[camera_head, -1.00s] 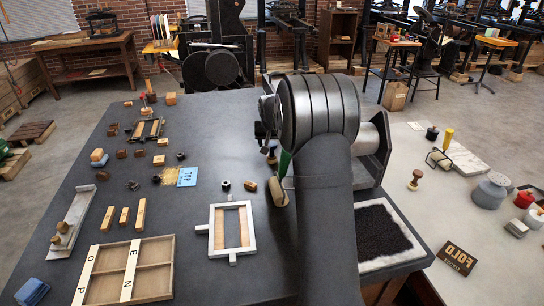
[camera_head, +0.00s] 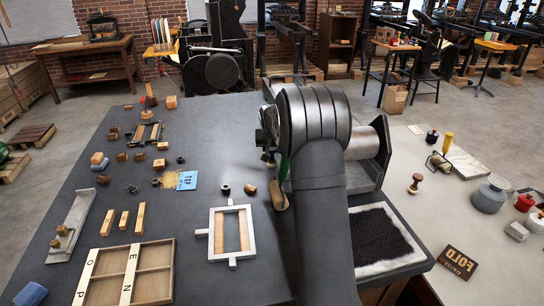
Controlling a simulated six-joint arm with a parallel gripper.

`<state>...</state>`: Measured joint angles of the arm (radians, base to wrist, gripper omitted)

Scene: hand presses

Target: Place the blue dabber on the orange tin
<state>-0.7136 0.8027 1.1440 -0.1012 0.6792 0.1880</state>
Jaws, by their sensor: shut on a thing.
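My gripper (camera_head: 267,152) is mostly hidden behind my arm's large grey joint. Only a small part shows at the joint's left side, low over the dark table. A small brownish thing (camera_head: 268,158) shows at its end and seems held; its colour and shape are too small to tell, so I cannot confirm it is the blue dabber. I cannot make out a tin that is clearly orange; it may be hidden behind my arm. A small orange-tan piece (camera_head: 171,102) stands at the table's far left, too small to identify.
A green-handled roller (camera_head: 279,196) lies close in front of my gripper. A white frame (camera_head: 216,250), a wooden tray (camera_head: 173,275) and several wooden blocks lie to the left. An ink bed (camera_head: 378,237) is at right. Bare table (camera_head: 215,130) shows left of my arm.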

